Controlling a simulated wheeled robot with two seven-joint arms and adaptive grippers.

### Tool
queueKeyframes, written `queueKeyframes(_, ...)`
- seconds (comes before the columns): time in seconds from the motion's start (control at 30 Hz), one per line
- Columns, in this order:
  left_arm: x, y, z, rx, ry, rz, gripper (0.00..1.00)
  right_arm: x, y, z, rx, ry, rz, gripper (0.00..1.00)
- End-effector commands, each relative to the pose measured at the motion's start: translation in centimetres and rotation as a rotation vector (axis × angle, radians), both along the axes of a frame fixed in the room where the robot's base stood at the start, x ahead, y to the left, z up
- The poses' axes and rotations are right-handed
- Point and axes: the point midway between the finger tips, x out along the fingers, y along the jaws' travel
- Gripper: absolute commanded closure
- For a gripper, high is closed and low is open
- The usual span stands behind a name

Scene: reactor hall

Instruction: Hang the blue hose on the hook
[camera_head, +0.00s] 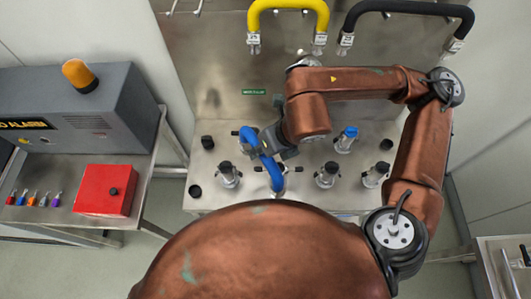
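The blue hose (272,170) is a short curved hose above the steel table, among metal fittings. Its upper part bends to the left. My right gripper (268,149) comes down over the middle of the hose, and its dark fingers overlap it. Whether the fingers are closed on it is too small to tell. Two small metal prongs (197,8) show at the top left of the steel back panel; they may be part of a hook, cut off by the picture edge. My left gripper is not in view.
A yellow hose (288,4) and a black hose (408,7) hang on the back panel. Several metal fittings, one with a blue cap (349,133), stand on the steel table (225,201). At left are a grey alarm box (85,110) and a red box (104,190).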

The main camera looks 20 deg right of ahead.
Motion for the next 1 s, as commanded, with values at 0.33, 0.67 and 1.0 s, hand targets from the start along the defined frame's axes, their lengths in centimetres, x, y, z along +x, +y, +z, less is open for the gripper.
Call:
queueKeyframes(0.33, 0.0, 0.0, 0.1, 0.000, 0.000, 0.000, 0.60, 0.4, -0.1, -0.1, 0.001, 0.001, -0.003, 1.00)
queueKeyframes(0.67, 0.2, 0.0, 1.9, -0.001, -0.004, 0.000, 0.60, 6.4, -2.8, -2.8, -0.001, 0.002, -0.009, 1.00)
queueKeyframes(1.0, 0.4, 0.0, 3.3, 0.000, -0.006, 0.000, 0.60, 11.4, -4.7, -7.8, -0.001, 0.001, -0.002, 1.00)
